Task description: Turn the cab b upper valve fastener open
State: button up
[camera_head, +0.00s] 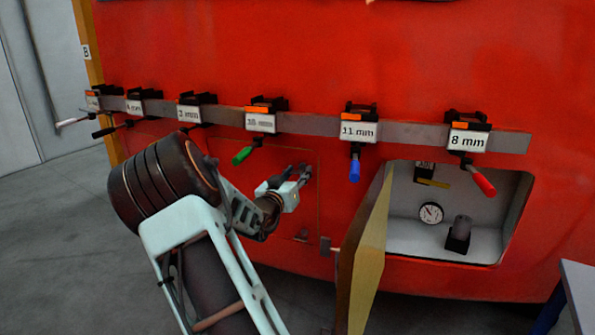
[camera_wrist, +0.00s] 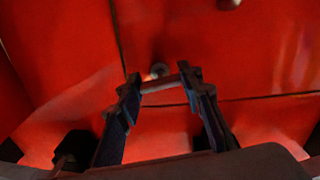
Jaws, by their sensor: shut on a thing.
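My gripper (camera_head: 306,172) reaches the red front at the closed rectangular hatch panel (camera_head: 262,165), near its upper right. In the wrist view my gripper (camera_wrist: 160,84) has its two dark fingers on either end of a short grey bar, the fastener (camera_wrist: 161,84). The fingers are shut on it. The bar lies almost level in that view, close to the panel seam. In the head view my fingers hide most of the fastener. Another small fastener (camera_head: 302,236) shows lower on the same panel.
An open hatch door (camera_head: 366,255) stands out just right of my gripper. Behind it is a white recess (camera_head: 490,225) with a gauge (camera_head: 431,212). A grey rail (camera_head: 405,133) with several labelled, coloured-handled tools runs above my arm. A blue table edge (camera_head: 580,285) is at lower right.

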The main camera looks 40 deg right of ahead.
jog(key=n+p, duration=0.2)
jog(key=n, duration=0.1)
jog(key=shift+r+n, duration=0.15)
jog(key=shift+n, duration=0.25)
jog(key=n+p, duration=0.3)
jog(key=n, duration=0.1)
jog(key=shift+n, duration=0.3)
jog(key=n+p, duration=0.1)
jog(key=n, duration=0.3)
jog(key=shift+n, duration=1.8)
jog(key=o, duration=1.2)
jog(key=shift+c, duration=0.2)
jog(key=shift+s, duration=0.1)
jog(key=v, duration=1.2)
